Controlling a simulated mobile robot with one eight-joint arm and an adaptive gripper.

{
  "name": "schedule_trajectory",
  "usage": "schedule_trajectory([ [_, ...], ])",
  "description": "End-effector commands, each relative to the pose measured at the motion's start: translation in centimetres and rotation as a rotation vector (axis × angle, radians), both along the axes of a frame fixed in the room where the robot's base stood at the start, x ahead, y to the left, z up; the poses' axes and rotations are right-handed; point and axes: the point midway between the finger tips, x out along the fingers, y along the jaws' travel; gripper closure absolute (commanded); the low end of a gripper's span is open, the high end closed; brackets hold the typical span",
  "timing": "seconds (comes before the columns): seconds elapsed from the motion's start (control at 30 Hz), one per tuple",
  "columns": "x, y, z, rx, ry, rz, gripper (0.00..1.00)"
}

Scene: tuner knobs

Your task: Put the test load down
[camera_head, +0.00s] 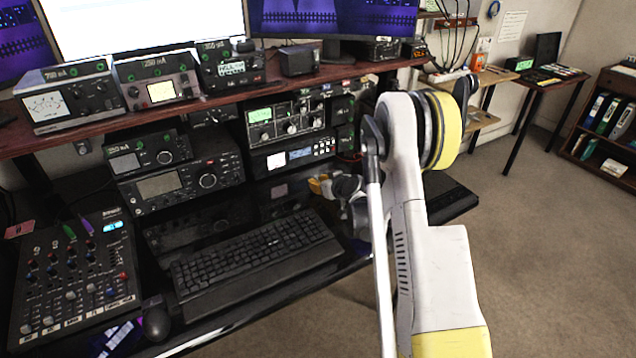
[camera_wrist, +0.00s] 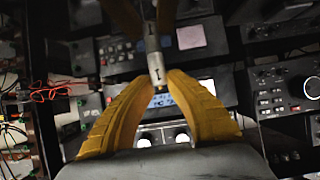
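My gripper (camera_wrist: 157,72) has yellow fingers that close in on a slim silver-grey cylinder with dark marks, apparently the test load (camera_wrist: 154,60). It stands roughly lengthwise in the wrist view, and its far end is partly hidden between yellow finger parts. In the head view my gripper (camera_head: 322,186) is in front of the lower radio rack, above the right end of the keyboard. The load cannot be made out there. In the wrist view, radio panels lie behind the fingers, and I cannot tell whether the load touches anything.
A black keyboard (camera_head: 255,258), a mouse (camera_head: 156,318) and a mixer (camera_head: 75,280) fill the desk. Stacked radios (camera_head: 180,185) stand behind, with a shelf of meters (camera_head: 70,97) above. Red cables (camera_wrist: 52,91) hang at the left in the wrist view. Open floor (camera_head: 540,250) lies right.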

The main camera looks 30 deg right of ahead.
Motion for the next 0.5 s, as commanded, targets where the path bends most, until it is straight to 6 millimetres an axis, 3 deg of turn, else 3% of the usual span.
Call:
schedule_trajectory([
  [0.03, 0.01, -0.01, 0.0, 0.0, 0.0, 0.0, 0.71],
  [0.07, 0.0, 0.0, 0.0, 0.0, 0.0, 0.0, 0.62],
  [0.4, -0.02, 0.01, 0.22, 0.0, 0.0, 0.0, 0.62],
  [0.5, -0.82, -0.06, 0.85, 0.0, 0.001, -0.001, 0.62],
])
